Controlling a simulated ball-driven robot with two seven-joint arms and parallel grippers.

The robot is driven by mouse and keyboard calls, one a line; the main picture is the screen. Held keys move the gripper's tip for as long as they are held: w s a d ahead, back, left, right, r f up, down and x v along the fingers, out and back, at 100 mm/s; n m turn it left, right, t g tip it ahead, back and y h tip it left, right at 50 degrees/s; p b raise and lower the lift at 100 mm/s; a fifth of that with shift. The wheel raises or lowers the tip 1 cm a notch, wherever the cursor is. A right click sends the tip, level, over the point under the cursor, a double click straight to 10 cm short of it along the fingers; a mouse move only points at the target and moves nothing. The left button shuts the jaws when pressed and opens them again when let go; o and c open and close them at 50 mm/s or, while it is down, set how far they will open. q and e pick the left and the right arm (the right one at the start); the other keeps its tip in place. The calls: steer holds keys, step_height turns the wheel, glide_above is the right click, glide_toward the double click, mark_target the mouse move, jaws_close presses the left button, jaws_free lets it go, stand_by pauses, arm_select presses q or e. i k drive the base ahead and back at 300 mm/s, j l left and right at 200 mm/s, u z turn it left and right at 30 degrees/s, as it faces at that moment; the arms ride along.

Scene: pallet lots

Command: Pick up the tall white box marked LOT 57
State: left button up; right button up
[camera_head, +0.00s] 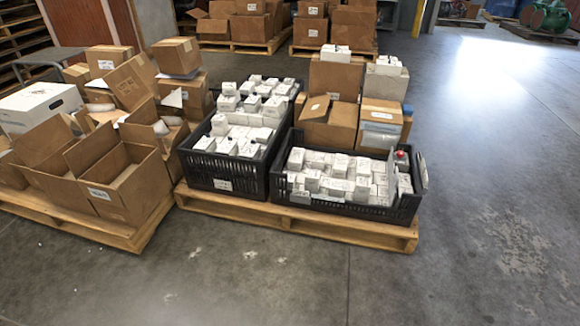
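I cannot make out the words LOT 57 on any box, as the print is too small to read. Many small white boxes (335,185) with dark marks fill the front black crate (345,211). More small white boxes (228,146) fill the longer black crate (220,171) to its left. A few white boxes (335,53) sit on top of a brown carton, and another group of white boxes (388,65) sits at its right. Neither of my grippers is in view.
The crates stand on a wooden pallet (385,235). A left pallet (110,233) bears open brown cartons (125,185) and a larger white box (38,105). More loaded pallets stand at the back. The grey floor (480,200) is clear in front and at right.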

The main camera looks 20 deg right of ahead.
mark_target(313, 176)
steer(key=i+l+z, duration=0.25)
steer(key=i, duration=0.2)
steer(key=i+l+z, duration=0.2)
steer(key=i, duration=0.25)
steer(key=j, duration=0.1)
